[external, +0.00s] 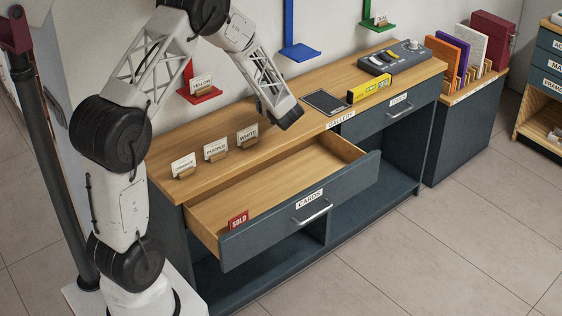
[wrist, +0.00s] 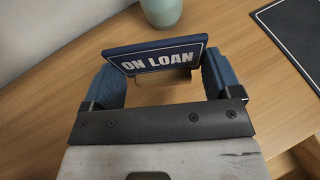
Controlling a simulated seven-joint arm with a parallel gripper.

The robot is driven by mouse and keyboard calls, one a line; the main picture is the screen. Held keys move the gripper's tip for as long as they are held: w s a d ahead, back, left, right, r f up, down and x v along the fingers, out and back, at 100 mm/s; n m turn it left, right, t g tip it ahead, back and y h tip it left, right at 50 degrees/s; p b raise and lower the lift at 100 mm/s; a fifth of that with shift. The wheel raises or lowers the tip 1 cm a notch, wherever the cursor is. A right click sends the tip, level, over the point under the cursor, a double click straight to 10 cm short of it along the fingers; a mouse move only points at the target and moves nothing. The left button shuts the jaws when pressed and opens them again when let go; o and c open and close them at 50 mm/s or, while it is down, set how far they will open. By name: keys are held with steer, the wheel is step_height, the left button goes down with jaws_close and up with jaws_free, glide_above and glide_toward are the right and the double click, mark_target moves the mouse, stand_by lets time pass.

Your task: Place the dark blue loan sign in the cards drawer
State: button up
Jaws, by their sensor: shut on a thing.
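The dark blue loan sign (wrist: 157,57) reads "ON LOAN" in white and stands in a small wooden base, in the wrist view. My gripper (wrist: 160,78) has its blue fingers at the two ends of the sign and is shut on it. The sign appears to be at the wooden counter top; I cannot tell whether it touches. In the external view my gripper (external: 272,118) is low over the back of the counter and hides the sign. The cards drawer (external: 318,207) is pulled open below and in front; a red "SOLD" sign (external: 238,220) is in its front left corner.
White name cards in wooden holders (external: 216,149) stand left of my gripper. A dark mat (external: 325,102), a yellow level (external: 370,88) and a grey console (external: 392,57) lie to the right. A pale green vase (wrist: 165,10) is just behind the sign.

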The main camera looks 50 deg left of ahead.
mark_target(271, 122)
steer(key=shift+f, duration=0.1)
steer(key=shift+f, duration=1.8)
steer(key=shift+f, duration=0.1)
steer(key=o, duration=0.7)
steer(key=shift+o, duration=0.2)
steer(key=shift+s+d+r, duration=0.2)
steer(key=shift+d+r, duration=0.2)
steer(key=shift+d, duration=0.2)
steer(key=v, duration=1)
steer(key=shift+s+d, duration=0.2)
steer(key=shift+d, duration=0.05)
steer(key=shift+r, duration=0.1)
